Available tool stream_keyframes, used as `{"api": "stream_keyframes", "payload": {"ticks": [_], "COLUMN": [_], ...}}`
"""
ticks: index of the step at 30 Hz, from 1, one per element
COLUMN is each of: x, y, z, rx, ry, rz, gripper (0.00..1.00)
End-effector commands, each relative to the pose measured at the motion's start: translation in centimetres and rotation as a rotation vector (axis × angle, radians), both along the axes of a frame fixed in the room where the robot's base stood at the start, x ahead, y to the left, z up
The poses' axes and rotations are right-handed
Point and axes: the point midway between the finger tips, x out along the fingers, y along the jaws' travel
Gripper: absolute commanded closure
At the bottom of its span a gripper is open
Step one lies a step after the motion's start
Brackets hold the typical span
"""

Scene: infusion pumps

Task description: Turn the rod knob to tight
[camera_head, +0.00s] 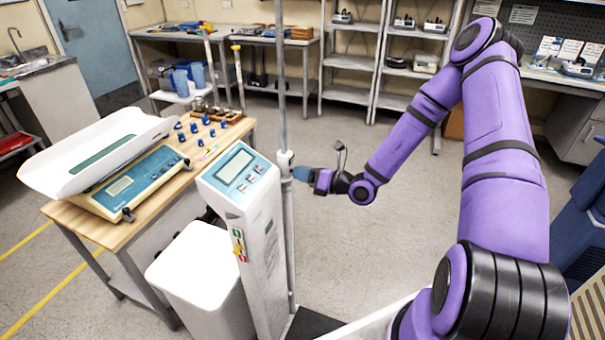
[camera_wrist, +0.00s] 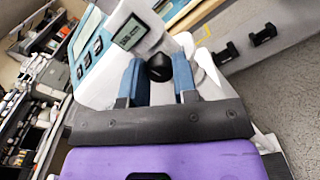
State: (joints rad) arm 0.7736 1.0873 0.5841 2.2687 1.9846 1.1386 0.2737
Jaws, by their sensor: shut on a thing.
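The rod (camera_head: 281,90) is a tall grey vertical pole beside a white column unit (camera_head: 262,235) with a blue panel and small display (camera_head: 236,166). A white collar (camera_head: 284,160) sits on the rod. My gripper (camera_head: 301,174) reaches this collar from the right, and its blue fingers hide the knob in the head view. In the wrist view, the black rod knob (camera_wrist: 159,67) lies between the two blue fingers of my gripper (camera_wrist: 160,75), which is shut on it. The knob's turn angle cannot be told.
A wooden table (camera_head: 95,232) at left holds a baby scale (camera_head: 110,160) and several blue clips (camera_head: 203,120). A white bin (camera_head: 205,268) stands left of the column. Metal shelves (camera_head: 352,62) line the back. The floor (camera_head: 360,245) right of the rod is clear.

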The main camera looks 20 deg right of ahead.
Motion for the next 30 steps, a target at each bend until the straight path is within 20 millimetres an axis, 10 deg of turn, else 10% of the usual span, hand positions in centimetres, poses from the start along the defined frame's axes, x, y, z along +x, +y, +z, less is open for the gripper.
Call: {"api": "stream_keyframes", "payload": {"ticks": [23, 24, 27, 30], "x": [0.01, 0.01, 0.01, 0.01], "y": [-0.08, -0.08, -0.08, -0.05], "z": [-0.06, -0.06, -0.05, -0.04], "rx": [0.074, 0.074, 0.073, 0.074], "ry": [0.076, 0.076, 0.075, 0.075], "rz": [-0.002, -0.002, -0.002, -0.001], "gripper": [0.97, 0.69, 0.47, 0.47]}}
